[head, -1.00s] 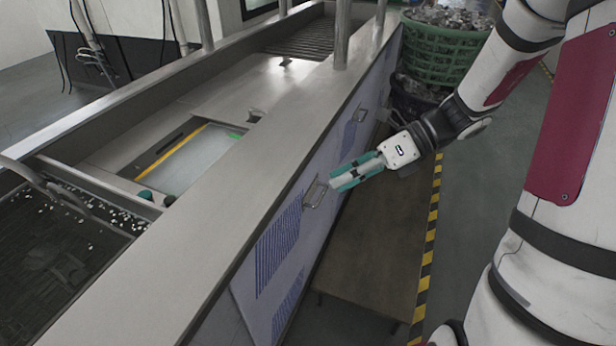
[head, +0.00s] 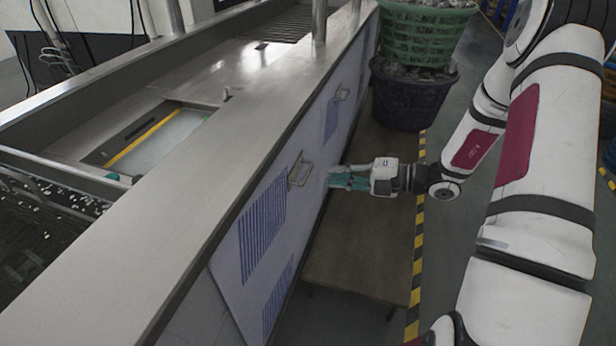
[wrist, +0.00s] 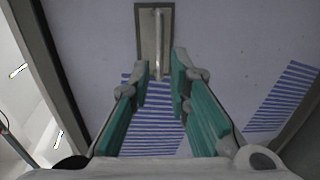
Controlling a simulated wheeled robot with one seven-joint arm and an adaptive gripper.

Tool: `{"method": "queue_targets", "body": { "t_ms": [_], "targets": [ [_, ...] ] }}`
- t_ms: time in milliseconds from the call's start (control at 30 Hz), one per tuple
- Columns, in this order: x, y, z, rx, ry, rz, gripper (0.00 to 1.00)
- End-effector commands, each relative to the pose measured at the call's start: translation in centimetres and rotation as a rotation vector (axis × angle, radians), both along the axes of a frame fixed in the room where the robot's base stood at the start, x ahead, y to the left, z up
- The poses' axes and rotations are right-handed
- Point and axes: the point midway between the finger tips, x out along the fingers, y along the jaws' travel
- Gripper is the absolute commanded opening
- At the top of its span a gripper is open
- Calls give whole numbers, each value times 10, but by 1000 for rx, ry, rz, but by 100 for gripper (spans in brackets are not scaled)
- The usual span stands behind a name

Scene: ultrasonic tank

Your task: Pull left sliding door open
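The left sliding door (head: 240,275) is a pale panel with blue slatted vents on the side of the steel tank bench. Its metal handle (head: 300,171) is a small upright loop on a plate near the door's upper part. My gripper (head: 333,177), with teal fingers, is just right of and slightly below the handle in the head view. In the wrist view the handle (wrist: 158,42) is straight ahead, between and beyond the two fingertips (wrist: 160,70). The fingers are apart with nothing between them. The handle appears free of the fingers.
A second handle (head: 343,94) is farther along the bench. Green (head: 425,35) and dark (head: 410,95) baskets are stacked beyond my arm. A low brown platform (head: 365,245) runs under the gripper beside the bench. Yellow-black floor tape (head: 418,235) edges the open floor.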

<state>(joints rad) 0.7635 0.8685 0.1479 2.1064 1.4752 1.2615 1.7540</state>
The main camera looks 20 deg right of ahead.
Motion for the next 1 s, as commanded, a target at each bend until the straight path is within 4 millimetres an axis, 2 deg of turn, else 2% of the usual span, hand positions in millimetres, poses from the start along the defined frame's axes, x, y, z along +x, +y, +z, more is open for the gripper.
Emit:
{"method": "queue_targets", "body": {
  "t_ms": [200, 400, 600, 867, 933, 1000],
  "targets": [
    [25, 35, -11, -1, -1, 4, 17],
    [40, 57, -16, -2, 0, 3, 17],
    [47, 65, -17, -1, 0, 1, 17],
    [47, 66, -17, -1, 0, 1, 17],
    [47, 66, -17, -1, 0, 1, 4],
    [47, 66, -17, -1, 0, 1, 0]
  ]
}}
